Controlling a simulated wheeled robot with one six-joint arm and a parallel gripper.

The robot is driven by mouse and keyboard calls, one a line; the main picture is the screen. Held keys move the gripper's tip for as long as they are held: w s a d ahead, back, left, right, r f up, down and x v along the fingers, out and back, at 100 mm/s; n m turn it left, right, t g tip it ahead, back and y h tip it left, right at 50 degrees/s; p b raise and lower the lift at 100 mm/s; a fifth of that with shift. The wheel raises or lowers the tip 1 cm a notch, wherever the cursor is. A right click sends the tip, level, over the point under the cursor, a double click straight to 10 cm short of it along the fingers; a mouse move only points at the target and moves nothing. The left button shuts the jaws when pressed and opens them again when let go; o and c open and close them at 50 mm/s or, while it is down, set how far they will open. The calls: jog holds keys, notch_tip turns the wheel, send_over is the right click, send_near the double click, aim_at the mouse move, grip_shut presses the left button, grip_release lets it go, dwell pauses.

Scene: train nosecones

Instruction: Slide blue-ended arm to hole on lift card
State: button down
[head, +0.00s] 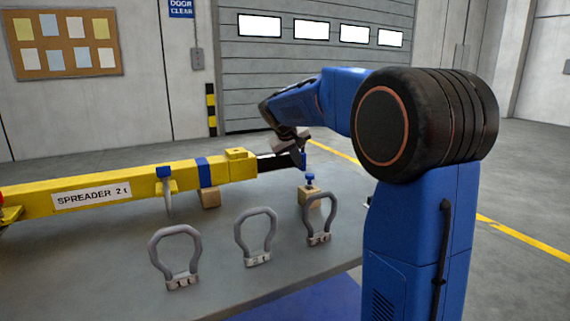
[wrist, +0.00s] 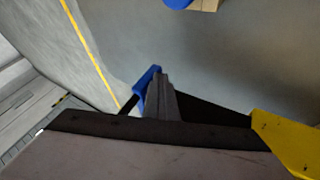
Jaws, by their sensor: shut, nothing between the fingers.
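The yellow spreader beam (head: 130,183), marked "SPREADER 2 t", lies across the table. A dark sliding arm (head: 275,161) sticks out of its right end and has a blue end (head: 304,160). My gripper (head: 298,153) is shut and empty at this blue end; whether it touches is unclear. In the wrist view, my grey fingertips (wrist: 160,98) are right beside the blue end (wrist: 146,86), with the dark arm (wrist: 212,112) and the yellow beam (wrist: 285,140) to the right. The holes in the arm are not visible. I cannot make out a lift card.
Three grey shackles (head: 175,257) stand on the grey table (head: 110,262) in front of the beam. A wooden block (head: 310,196) with a blue-topped piece stands right of the beam's end. A grey pin (head: 168,197) hangs at the beam's side. A pinboard (head: 68,44) is on the wall.

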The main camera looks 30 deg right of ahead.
jog(key=d, duration=0.9)
jog(key=shift+d, duration=0.35)
